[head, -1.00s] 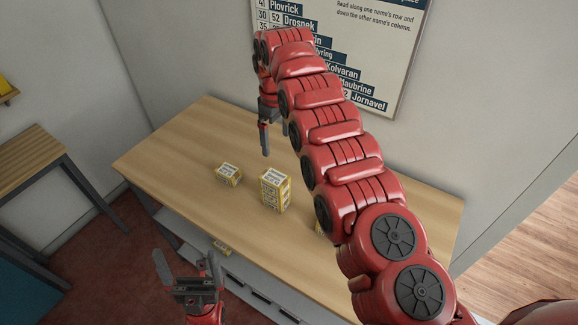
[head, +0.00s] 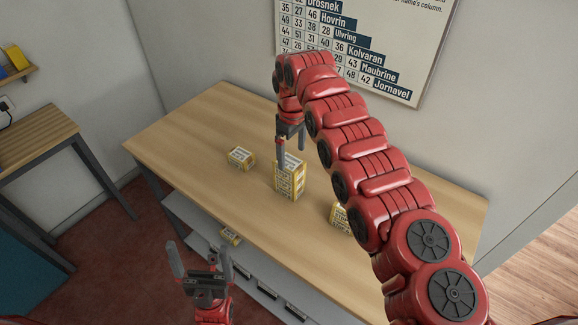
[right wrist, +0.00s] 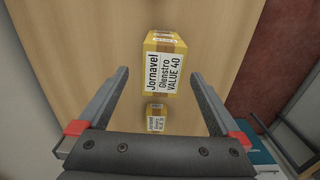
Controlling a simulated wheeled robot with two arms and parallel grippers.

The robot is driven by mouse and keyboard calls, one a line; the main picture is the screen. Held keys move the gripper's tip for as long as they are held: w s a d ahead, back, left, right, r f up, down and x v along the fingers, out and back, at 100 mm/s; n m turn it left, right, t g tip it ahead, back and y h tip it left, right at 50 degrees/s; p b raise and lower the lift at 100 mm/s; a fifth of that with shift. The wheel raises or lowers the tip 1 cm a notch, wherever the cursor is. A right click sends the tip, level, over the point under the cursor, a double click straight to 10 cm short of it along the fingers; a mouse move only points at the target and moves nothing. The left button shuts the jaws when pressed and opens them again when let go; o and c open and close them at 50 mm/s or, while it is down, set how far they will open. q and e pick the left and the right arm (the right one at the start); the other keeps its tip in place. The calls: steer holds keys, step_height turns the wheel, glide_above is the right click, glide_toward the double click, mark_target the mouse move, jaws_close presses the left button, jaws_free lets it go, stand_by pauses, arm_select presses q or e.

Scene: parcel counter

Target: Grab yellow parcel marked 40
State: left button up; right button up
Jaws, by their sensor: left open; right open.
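A yellow parcel with a white label reading "Jornavel Glenstro VALUE 40" shows in the right wrist view (right wrist: 165,70), ahead of and between the open fingers. It appears to be the tall yellow-and-white parcel standing mid-table in the head view (head: 290,182). My right gripper (head: 291,157) is open, pointing down at the top of that parcel; one finger overlaps its upper edge in the picture. I cannot tell whether it touches. My left gripper (head: 199,250) is open and empty, in front of the table's near edge.
On the wooden table (head: 200,125) a smaller parcel (head: 241,158) lies left of the tall one. Another (head: 341,217) is partly hidden behind my right arm. One more parcel (head: 231,236) sits on the lower shelf. A wall chart (head: 400,60) hangs behind.

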mark_target(290, 163)
steer(key=shift+f+p, duration=0.25)
steer(key=shift+p, duration=0.1)
steer(key=f, duration=0.1)
steer(key=f+p, duration=0.2)
steer(key=f, duration=0.1)
steer(key=shift+s+a, duration=0.25)
steer(key=shift+f, duration=0.25)
steer(key=shift+w+d+f, duration=0.1)
steer(key=c, duration=1.5)
